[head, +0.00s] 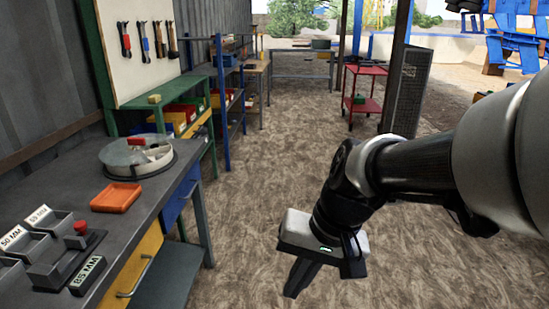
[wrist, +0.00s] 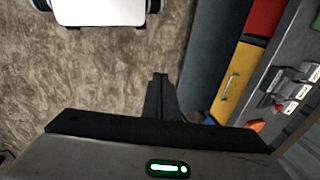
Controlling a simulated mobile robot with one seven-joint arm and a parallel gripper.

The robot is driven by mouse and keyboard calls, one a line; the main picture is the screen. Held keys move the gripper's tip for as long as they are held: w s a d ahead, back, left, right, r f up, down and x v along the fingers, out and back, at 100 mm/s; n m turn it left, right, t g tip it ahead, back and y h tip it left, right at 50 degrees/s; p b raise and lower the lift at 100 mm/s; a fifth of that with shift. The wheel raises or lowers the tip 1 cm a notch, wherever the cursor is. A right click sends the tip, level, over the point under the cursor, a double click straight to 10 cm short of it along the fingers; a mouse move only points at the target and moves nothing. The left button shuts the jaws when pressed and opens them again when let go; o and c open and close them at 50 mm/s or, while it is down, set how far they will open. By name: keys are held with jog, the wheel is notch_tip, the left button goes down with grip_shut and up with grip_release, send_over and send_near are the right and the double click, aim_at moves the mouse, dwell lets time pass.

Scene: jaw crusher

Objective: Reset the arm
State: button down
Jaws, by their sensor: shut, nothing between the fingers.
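My arm reaches in from the right of the head view and bends down. My gripper (head: 290,292) points down over the bare floor, to the right of the workbench (head: 160,195), touching nothing. Its fingers are together and hold nothing. In the wrist view the closed fingers of my gripper (wrist: 159,78) stand out against the brown floor, with the bench drawers to the right.
The bench carries an orange tray (head: 116,197), a round divided tray (head: 135,160) and labelled grey holders (head: 50,260). A green shelf (head: 175,88) and a red cart (head: 364,95) stand farther back. The floor between them is clear.

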jog(key=s+d+r+n+t+h, duration=0.1)
jog(key=s+d+r+t+h, duration=0.3)
jog(key=d+r, duration=0.45)
notch_tip(320, 180, up, 20)
jog(key=d+p, duration=0.2)
jog(key=p, duration=1.9)
jog(key=shift+t+y, duration=0.3)
jog(key=shift+a, duration=0.15)
